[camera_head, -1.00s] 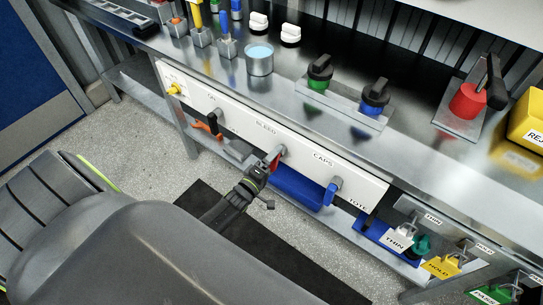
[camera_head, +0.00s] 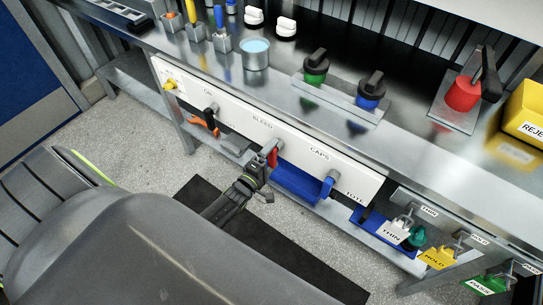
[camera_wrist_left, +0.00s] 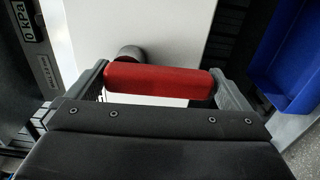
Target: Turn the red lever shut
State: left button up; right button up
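The red lever (camera_head: 273,157) sits on the front of the white panel, beside the BLEED label, and hangs downward from its grey pivot. My left gripper (camera_head: 264,169) is right at the lever, in front of the panel. In the left wrist view the red lever (camera_wrist_left: 158,80) lies crosswise between the two fingers of my left gripper (camera_wrist_left: 160,85), which are wide apart, one near each end of it. The grey pivot shows behind the lever. I cannot tell whether either finger touches it. My right gripper is not in view.
A blue bin (camera_head: 296,184) is below the panel. Padlocked tags, such as the yellow HOLD tag (camera_head: 438,259), hang at the lower right.

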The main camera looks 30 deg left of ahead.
pick_arm(q)
jog(key=s+a, duration=0.1)
jog(key=s, duration=1.6)
jog(key=shift+s+a+b, duration=0.15)
jog(key=shift+s+b, duration=0.05)
jog(key=shift+b, duration=0.15)
jog(key=s+a+f+m+g+y, duration=0.1)
jog(key=s+f+m+g, duration=0.3)
jog(key=f, duration=0.5)
jog(key=s+a+f+m+g+y, duration=0.1)
jog(key=s+f+m+g, duration=0.3)
jog(key=f, duration=0.6)
jog(key=s+d+f+m+g, duration=0.1)
jog(key=s+f+m+g, duration=0.3)
jog(key=s, duration=0.5)
jog(key=s+d+f+m+g, duration=0.1)
jog(key=s+f+m+g, duration=0.3)
jog(key=s+f, duration=0.3)
jog(key=s, duration=0.3)
jog(key=shift+s+d+m+g, duration=0.15)
jog(key=shift+s+m+g, duration=0.1)
jog(key=shift+m+g, duration=0.15)
